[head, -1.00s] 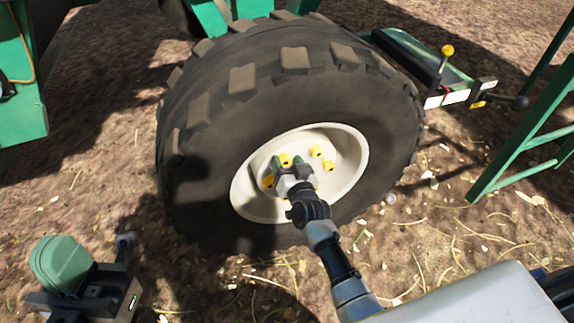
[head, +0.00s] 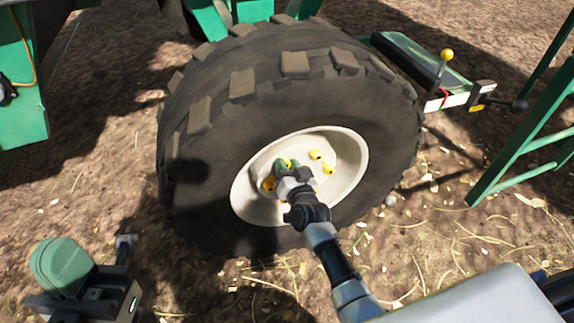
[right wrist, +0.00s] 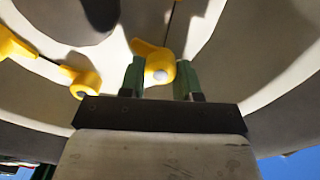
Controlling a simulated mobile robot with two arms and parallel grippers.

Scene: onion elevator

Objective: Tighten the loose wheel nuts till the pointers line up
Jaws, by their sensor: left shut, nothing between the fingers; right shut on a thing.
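The wheel (head: 225,130) stands upright with a cream rim (head: 350,165) and several yellow nuts with pointers. My right gripper (head: 285,167) reaches into the rim. In the right wrist view its two green fingers (right wrist: 159,78) are shut on a yellow wheel nut (right wrist: 160,68), whose pointer sticks out to the upper left. A neighbouring nut (right wrist: 85,84) has its pointer toward the left, roughly facing another yellow pointer (right wrist: 15,45) at the left edge. Two more nuts (head: 316,154) show free in the head view. My left gripper (head: 62,266) is shut and empty, low at the left, away from the wheel.
A green metal frame (head: 530,130) stands at the right. A green step with a yellow-knobbed lever (head: 446,55) lies behind the wheel. Green machine panels (head: 20,120) are at the upper left. Bare ground with straw lies in front of the wheel.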

